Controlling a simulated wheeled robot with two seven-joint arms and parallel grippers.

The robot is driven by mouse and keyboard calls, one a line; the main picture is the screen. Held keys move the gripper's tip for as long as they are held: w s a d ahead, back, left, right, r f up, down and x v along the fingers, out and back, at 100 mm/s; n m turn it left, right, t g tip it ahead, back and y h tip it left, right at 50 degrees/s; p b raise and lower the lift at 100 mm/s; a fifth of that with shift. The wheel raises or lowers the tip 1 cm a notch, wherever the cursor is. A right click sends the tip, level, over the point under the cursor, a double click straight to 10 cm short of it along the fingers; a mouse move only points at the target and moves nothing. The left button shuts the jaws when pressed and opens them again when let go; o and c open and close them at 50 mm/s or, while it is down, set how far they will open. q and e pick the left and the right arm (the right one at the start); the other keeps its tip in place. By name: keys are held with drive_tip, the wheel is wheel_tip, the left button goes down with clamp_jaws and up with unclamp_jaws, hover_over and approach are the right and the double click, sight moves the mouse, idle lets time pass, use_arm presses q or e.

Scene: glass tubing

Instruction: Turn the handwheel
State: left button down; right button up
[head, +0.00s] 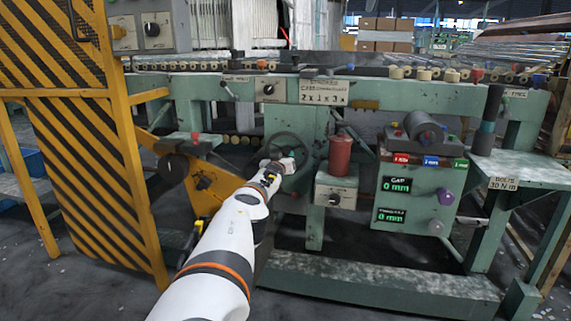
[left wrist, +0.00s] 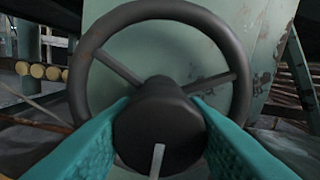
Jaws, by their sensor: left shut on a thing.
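The handwheel (head: 306,147) is a dark grey ring on the green machine's front. In the left wrist view the handwheel (left wrist: 162,10) fills the upper middle, with spokes running to a thick dark hub (left wrist: 160,118). A pale bar shows on the hub's lower face. My left gripper (head: 277,166) is at the wheel, its white arm coming up from below and hiding the wheel's lower left. In the left wrist view its two teal fingers (left wrist: 160,122) are shut on the hub, one on each side. My right gripper is not in view.
A yellow-and-black striped guard (head: 75,130) stands close on the left. A red cylinder (head: 340,154) on a small box is just right of the wheel. A panel with "0 mm" displays (head: 397,185) is further right. A low green beam (head: 380,283) crosses the floor in front.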

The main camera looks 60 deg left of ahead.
use_arm(q)
drive_tip(key=shift+w+d+f+m, duration=0.3)
drive_tip(key=shift+f+m, duration=0.1)
drive_tip(key=shift+f, duration=0.1)
drive_tip(key=shift+s, duration=0.15)
idle(0.4)
drive_tip(key=c, duration=1.2)
unclamp_jaws()
drive_tip(key=shift+c, duration=0.2)
drive_tip(key=o, duration=0.3)
drive_tip(key=shift+s+r, duration=0.1)
drive_tip(key=shift+s, duration=0.05)
drive_tip(key=shift+o, duration=0.4)
drive_tip(key=shift+s+r, duration=0.1)
drive_tip(key=shift+r, duration=0.05)
drive_tip(key=shift+r, duration=0.1)
